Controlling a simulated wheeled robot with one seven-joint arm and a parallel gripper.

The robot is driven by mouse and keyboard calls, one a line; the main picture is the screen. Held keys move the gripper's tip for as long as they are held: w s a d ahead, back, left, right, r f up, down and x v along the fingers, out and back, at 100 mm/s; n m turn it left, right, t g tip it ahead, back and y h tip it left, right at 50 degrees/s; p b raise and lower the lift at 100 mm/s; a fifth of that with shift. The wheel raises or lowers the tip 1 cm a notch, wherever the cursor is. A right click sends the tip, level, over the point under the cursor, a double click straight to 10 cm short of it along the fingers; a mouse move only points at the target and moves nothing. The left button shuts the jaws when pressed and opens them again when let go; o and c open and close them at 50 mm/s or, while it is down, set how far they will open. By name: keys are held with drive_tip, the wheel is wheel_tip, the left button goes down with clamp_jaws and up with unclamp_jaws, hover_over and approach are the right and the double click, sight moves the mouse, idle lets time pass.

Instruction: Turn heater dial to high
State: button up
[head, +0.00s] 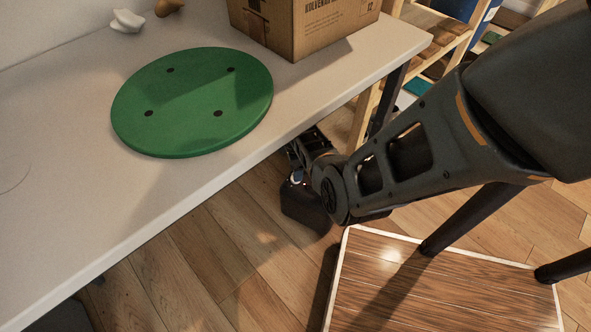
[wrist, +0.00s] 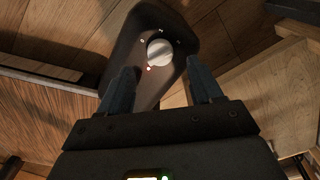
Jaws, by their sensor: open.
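The heater is a dark, rounded box (wrist: 143,30) in the wrist view, with a light round dial (wrist: 160,52) on its face. Small white marks sit around the dial, and a small reddish light glows at its lower left. My gripper (wrist: 161,78) is open, with its two fingers apart, one on each side below the dial. The dial shows between and just beyond the fingertips; I cannot tell whether they touch it. In the head view a dark body, seemingly the heater (head: 305,207), is on the floor below the table edge, partly hidden by my arm.
A pale table (head: 70,190) holds a green round board (head: 190,100) and a cardboard box (head: 310,25). A wooden-topped stool or low table (head: 430,290) stands at the lower right. A wooden shelf (head: 440,45) is at the back right. Wood floor lies between.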

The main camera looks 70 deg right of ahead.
drive_tip(key=shift+r+p, duration=0.45)
drive_tip(key=shift+r, duration=1.1)
